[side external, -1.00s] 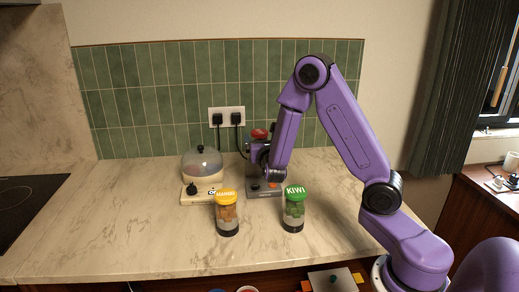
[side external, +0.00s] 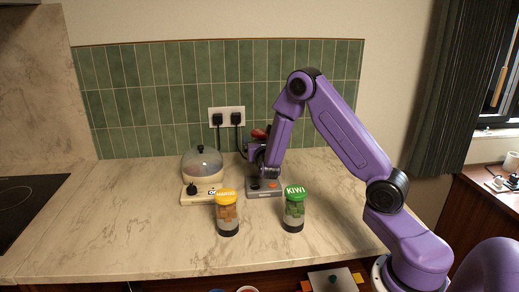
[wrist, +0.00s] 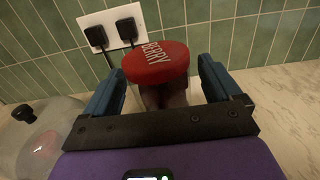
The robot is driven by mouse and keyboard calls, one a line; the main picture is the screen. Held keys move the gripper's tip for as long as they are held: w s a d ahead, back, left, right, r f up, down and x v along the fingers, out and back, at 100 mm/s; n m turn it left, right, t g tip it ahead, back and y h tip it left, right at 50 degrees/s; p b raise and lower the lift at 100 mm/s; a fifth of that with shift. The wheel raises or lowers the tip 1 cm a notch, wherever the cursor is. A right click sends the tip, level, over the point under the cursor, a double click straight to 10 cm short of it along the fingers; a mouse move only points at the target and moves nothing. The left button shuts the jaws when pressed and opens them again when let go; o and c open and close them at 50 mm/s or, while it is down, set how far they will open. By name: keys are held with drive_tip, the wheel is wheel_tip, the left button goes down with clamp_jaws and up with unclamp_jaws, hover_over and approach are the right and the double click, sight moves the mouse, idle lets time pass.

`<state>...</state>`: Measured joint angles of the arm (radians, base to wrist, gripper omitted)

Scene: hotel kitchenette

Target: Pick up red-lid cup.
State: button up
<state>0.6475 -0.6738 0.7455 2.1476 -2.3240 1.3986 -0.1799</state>
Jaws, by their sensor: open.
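The red-lid cup (wrist: 156,64) has a red lid with "BERRY" lettering. In the side external view its red lid (side external: 261,133) shows at the back of the counter, above a grey appliance base (side external: 264,188), with its body mostly hidden by my arm. My gripper (wrist: 162,82) is open in the wrist view, with blue fingers on either side of the cup. The lid shows between and just beyond the fingertips. I cannot tell whether either finger touches the cup. My gripper also shows in the side external view (side external: 258,152), beside the cup.
A yellow-lid mango cup (side external: 227,213) and a green-lid kiwi cup (side external: 294,210) stand at the front. A cream appliance with a clear dome (side external: 202,172) stands left of the cup. A wall socket with two black plugs (side external: 227,117) is behind.

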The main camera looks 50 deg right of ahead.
drive_tip(key=shift+w+d, duration=0.15)
drive_tip(key=shift+d, duration=0.05)
drive_tip(key=c, duration=1.3)
drive_tip(key=shift+c, duration=0.7)
drive_tip(key=shift+r, duration=0.15)
